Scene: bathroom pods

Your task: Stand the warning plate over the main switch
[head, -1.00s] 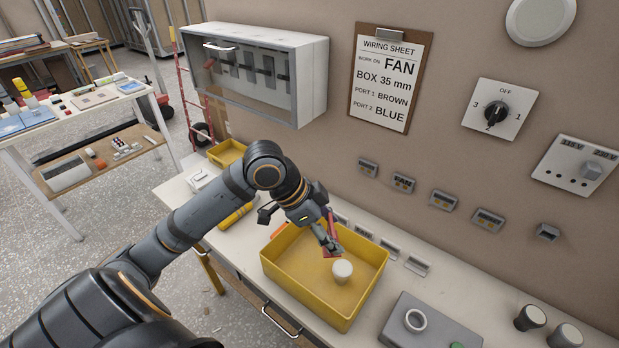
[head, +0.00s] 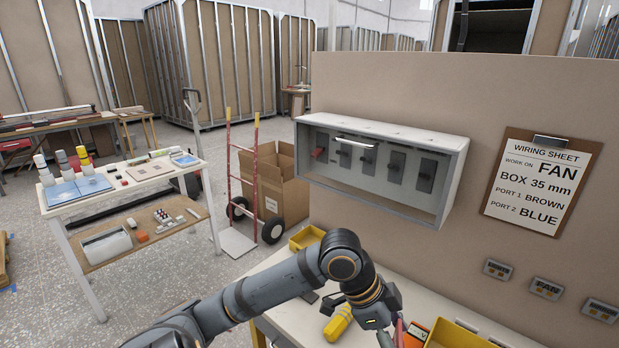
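A grey switch cabinet (head: 452,188) hangs on the wall panel, with a white bar handle (head: 356,142) at its upper front. Inside is a row of switches; the leftmost has a red lever (head: 319,154), which looks like the main switch. My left gripper (head: 393,338) is at the bottom edge above the bench, below the cabinet, its fingertips largely cut off. A narrow red piece (head: 401,330) shows beside its fingers; I cannot tell whether it is gripped or is the warning plate. No plate stands at the red switch. My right gripper is out of view.
The bench (head: 292,306) holds a small yellow bin (head: 306,238), a yellow tool (head: 338,322), an orange item (head: 416,332) and a yellow tray (head: 455,337). A wiring sheet (head: 541,182) hangs right of the cabinet. A red hand truck (head: 232,185) stands left of it.

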